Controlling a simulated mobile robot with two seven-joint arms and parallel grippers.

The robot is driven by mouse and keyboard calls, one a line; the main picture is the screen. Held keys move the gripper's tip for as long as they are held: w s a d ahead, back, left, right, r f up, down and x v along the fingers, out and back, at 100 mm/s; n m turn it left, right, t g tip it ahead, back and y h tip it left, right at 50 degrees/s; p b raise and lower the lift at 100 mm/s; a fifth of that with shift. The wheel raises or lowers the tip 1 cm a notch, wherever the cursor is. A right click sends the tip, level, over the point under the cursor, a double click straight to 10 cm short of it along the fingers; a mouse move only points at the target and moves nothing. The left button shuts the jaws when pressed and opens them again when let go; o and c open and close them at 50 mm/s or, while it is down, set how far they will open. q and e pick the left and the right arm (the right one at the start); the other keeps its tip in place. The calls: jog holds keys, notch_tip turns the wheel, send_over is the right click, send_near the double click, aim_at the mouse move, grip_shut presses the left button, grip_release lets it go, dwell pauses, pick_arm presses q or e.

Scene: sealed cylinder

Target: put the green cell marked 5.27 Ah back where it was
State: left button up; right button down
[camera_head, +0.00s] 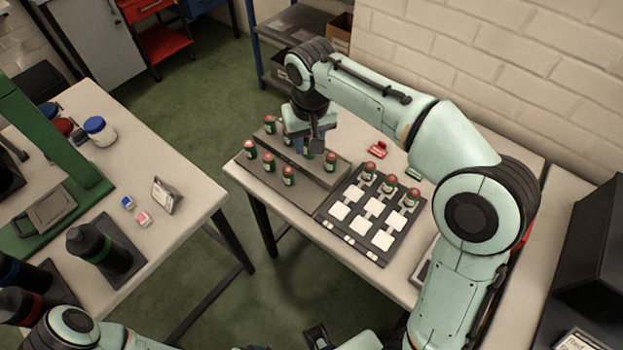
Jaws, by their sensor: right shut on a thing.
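Several green cells with red tops stand in a grey stepped rack (300,193), such as one at the front left (250,149) and one at the right (330,162). Three similar cells (389,184) stand along the back of a black tray (336,232) with white square pads. The markings are too small to read, so I cannot tell which cell is 5.27 Ah. My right gripper (308,146) points down over the back row of the rack, shut on a green cell (308,153) mostly hidden by its fingers. My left gripper (318,337) shows only partly at the bottom edge.
A small red object (377,149) and a green one (414,173) lie behind the tray. My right arm reaches over the table's right side. A second table (180,150) with bottles and jars stands at left, across a floor gap. A brick wall stands behind.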

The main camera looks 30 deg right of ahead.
jog(key=shift+d+r, duration=0.2)
jog(key=shift+r, duration=0.05)
jog(key=b, duration=0.3)
send_over(310, 195)
jog(key=f, duration=1.4)
jog(key=shift+s+f, duration=0.2)
jog(key=shift+f, duration=2.55)
jog(key=shift+f, duration=0.2)
jog(key=c, duration=0.7)
grip_release()
jog(key=shift+c, duration=0.2)
jog(key=shift+r, duration=0.15)
